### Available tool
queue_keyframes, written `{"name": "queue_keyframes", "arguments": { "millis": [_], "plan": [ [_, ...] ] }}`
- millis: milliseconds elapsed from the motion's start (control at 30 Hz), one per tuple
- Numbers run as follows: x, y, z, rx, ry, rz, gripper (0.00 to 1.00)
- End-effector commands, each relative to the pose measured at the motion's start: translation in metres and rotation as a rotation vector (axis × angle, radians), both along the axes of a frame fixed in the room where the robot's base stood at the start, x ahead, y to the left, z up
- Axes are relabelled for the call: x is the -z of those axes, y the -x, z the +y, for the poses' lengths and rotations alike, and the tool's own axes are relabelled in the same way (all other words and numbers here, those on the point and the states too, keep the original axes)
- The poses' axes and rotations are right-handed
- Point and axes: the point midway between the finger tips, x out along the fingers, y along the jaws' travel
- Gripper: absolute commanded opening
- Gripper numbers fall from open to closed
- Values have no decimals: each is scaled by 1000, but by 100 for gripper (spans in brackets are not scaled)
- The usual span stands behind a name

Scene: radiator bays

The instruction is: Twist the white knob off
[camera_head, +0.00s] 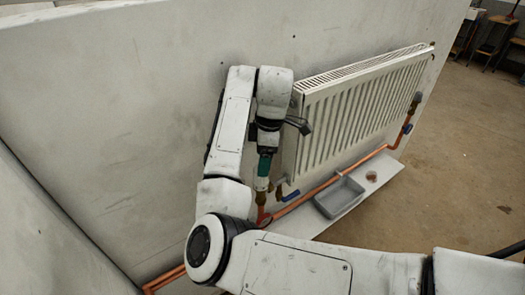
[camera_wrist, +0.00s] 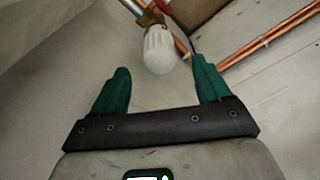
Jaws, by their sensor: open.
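The white knob (camera_wrist: 158,50) is a ribbed, rounded cap on a brass fitting (camera_wrist: 151,19), seen at the top middle of the wrist view. In the head view the knob (camera_head: 261,184) shows as a small pale patch below my green fingers, partly hidden by them. My gripper (camera_wrist: 161,66) is open, its two green fingers spread. The knob lies between and just beyond the fingertips in the wrist view, with clear gaps on both sides. The gripper (camera_head: 265,165) points down at the knob beside the radiator's left end in the head view.
The white radiator (camera_head: 360,105) hangs on the wall right of my gripper. Copper pipes (camera_head: 325,186) run low along the wall, with a blue-handled valve (camera_head: 288,195) close by. A grey tray (camera_head: 340,198) and a small coppery item (camera_head: 371,176) rest on the pale ledge (camera_head: 385,168).

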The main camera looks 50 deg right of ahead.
Motion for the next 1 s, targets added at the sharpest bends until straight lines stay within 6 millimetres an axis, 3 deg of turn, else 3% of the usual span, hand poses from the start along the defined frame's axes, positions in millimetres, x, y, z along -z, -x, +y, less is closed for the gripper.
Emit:
{"name": "queue_keyframes", "arguments": {
  "millis": [100,433,900,1000],
  "plan": [
    [27,-1,1,-1,3,4,77],
    [69,-6,6,0,0,1,77],
    [80,-7,6,0,1,-1,77],
    [80,-8,6,0,1,-1,67]
  ]
}}
